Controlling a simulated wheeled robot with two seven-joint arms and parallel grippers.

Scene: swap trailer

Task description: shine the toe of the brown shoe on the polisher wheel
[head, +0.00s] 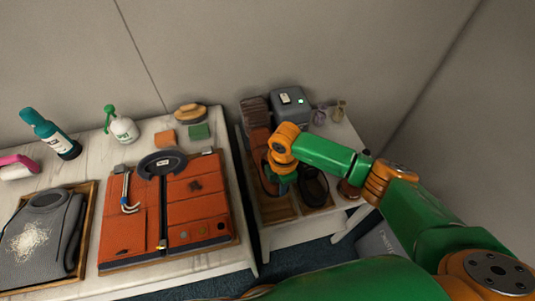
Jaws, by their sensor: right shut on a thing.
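The polisher is a grey box (291,104) with a lit green lamp at the back of the right-hand table. Its dark brown wheel (255,112) is on the box's left side. The brown shoe (260,146) is reddish brown and lies lengthwise in front of the wheel, partly hidden by my wrist. Whether its toe touches the wheel I cannot tell. My right gripper (283,184) points down at the shoe's near part and is shut on it; the fingers are mostly hidden. My left gripper is not in view.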

